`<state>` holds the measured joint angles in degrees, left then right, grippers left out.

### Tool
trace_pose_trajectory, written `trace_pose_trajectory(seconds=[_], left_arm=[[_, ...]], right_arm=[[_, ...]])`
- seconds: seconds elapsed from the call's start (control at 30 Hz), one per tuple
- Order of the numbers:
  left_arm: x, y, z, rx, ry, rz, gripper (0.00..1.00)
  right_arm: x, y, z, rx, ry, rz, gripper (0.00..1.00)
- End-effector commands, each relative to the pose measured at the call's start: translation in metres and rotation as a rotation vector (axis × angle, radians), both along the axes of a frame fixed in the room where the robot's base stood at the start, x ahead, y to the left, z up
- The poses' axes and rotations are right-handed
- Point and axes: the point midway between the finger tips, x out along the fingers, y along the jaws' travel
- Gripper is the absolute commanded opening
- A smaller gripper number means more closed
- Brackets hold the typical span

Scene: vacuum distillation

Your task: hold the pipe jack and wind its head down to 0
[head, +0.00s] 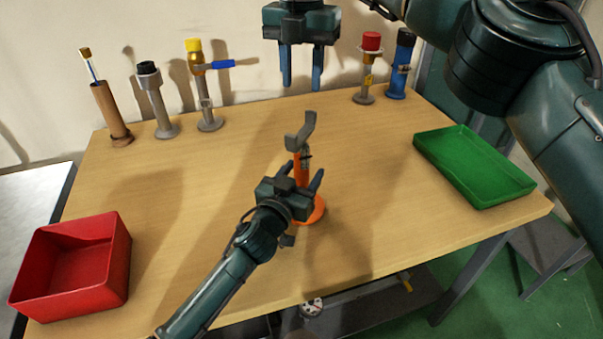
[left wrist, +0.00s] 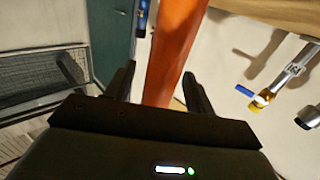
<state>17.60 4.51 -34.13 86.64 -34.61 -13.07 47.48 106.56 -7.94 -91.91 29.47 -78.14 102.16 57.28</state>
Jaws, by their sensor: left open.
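The pipe jack stands upright near the middle of the table, with an orange body (head: 302,173), a round orange base and a grey V-shaped head (head: 300,134). My left gripper (head: 304,168) is open around the orange body, which also shows between its fingers in the left wrist view (left wrist: 172,55). A gap shows beside the right finger there; I cannot tell whether the left finger touches. The gripper hides part of the lower body. My right gripper (head: 302,68) is open and empty, pointing down above and behind the jack head. The jack's scale cannot be read.
A red box (head: 75,265) stands front left and a green tray (head: 472,165) lies right on the wooden table (head: 165,215). Several upright tools line the back, including a yellow-topped one (head: 207,85) and a red-topped one (head: 368,65). Table space around the jack is clear.

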Motion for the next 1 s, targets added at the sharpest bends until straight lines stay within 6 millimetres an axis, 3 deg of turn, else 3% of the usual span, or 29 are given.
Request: trace_pose_trajectory(seconds=[0.2,0.83,1.0], left_arm=[[0.0,-0.0001,0.0004,0.0,-0.001,0.0,0.53],[-0.0001,0.0002,0.0003,0.0,-0.001,0.0,0.01],[-0.0001,0.0002,0.0003,0.0,-0.001,0.0,0.0]], right_arm=[[-0.0001,0.0001,0.0,0.0,0.0,0.0,0.36],[-0.0001,0.0001,0.0,0.0,0.0,0.0,0.36],[-0.0001,0.0001,0.0,0.0,0.0,0.0,0.36]])
